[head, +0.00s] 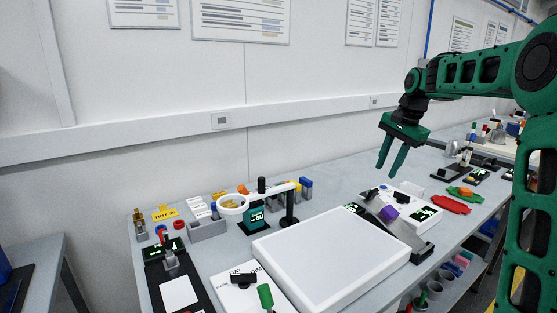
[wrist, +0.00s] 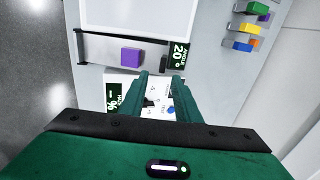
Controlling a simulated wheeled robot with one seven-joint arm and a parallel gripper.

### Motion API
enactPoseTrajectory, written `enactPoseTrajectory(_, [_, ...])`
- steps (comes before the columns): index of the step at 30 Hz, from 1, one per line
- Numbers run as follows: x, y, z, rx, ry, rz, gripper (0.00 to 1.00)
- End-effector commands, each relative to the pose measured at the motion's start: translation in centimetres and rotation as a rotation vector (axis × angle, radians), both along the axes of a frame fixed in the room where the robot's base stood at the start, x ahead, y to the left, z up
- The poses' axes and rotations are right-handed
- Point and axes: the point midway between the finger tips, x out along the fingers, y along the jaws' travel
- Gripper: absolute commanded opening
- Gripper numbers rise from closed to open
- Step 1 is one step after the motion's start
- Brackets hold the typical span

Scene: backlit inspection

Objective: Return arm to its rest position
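My green arm reaches in from the right side of the head view. My gripper (head: 386,172) hangs above the back right of the bench, fingers pointing down. Its two fingers stand apart with nothing between them, so it is open and empty. The wrist view also shows the gap between the fingers (wrist: 160,78). A purple block (head: 389,212) lies on a tilted grey ramp below the gripper, clear of the fingers. In the wrist view the purple block (wrist: 131,56) sits on the ramp beside a display reading "ANGLE 20°" (wrist: 179,56).
A large white light panel (head: 330,258) fills the middle of the bench (head: 345,180). A ring magnifier (head: 233,203) on a stand is behind it at left. A red piece (head: 450,204) lies at right. The air around my gripper is clear.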

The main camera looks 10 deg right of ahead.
Motion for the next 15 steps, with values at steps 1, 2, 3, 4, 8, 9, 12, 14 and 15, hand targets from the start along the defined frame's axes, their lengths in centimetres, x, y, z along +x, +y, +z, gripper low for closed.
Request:
enactPoseTrajectory(1, [-0.9,0.2,0.0,-0.011,0.005,0.009,0.3])
enactPoseTrajectory(2, [-1.5,0.3,0.0,-0.02,0.009,0.02,0.3])
enactPoseTrajectory(3, [-2.7,0.5,-0.2,-0.034,0.017,0.038,0.3])
enactPoseTrajectory(4, [-3.7,0.5,-0.3,-0.047,0.024,0.051,0.3])
enactPoseTrajectory(8, [-9.5,0.9,-1.1,-0.104,0.058,0.127,0.3])
enactPoseTrajectory(9, [-11.5,0.9,-1.4,-0.12,0.07,0.151,0.3])
enactPoseTrajectory(12, [-16.4,1.0,-2.4,-0.15,0.098,0.212,0.3])
enactPoseTrajectory(14, [-19.5,1.1,-3.1,-0.163,0.113,0.248,0.3])
enactPoseTrajectory(15, [-21.5,1.1,-3.7,-0.171,0.121,0.272,0.3])
